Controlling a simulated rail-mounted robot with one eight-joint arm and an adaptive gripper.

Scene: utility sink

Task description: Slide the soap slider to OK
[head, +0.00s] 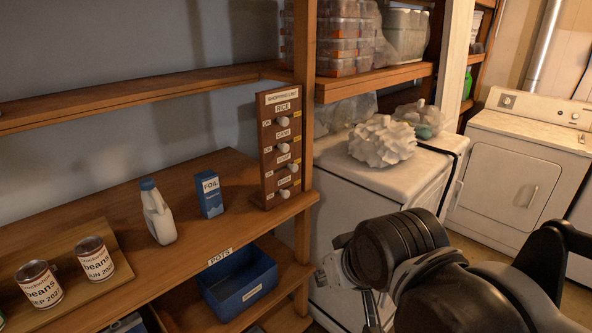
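A brown upright shopping list board (269,160) stands on the wooden shelf against the post. It has several rows, each with a white knob, a white name label, a white label at left and a yellow one at right. The top row reads RICE. The other names are blurred; the third looks like SOAP. That row's knob (292,167) sits right of the others, nearer the yellow label. The remaining knobs sit further left. My gripper (372,310) is low at the bottom edge, right of and apart from the board. Its fingers are partly cut off; their opening is unclear.
A blue FOIL box (210,195) and white jug (159,214) stand left of the board. Two bean cans (93,259) are further left. A blue bin (239,292) is on the lower shelf. A white appliance (375,192) stands right of the post.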

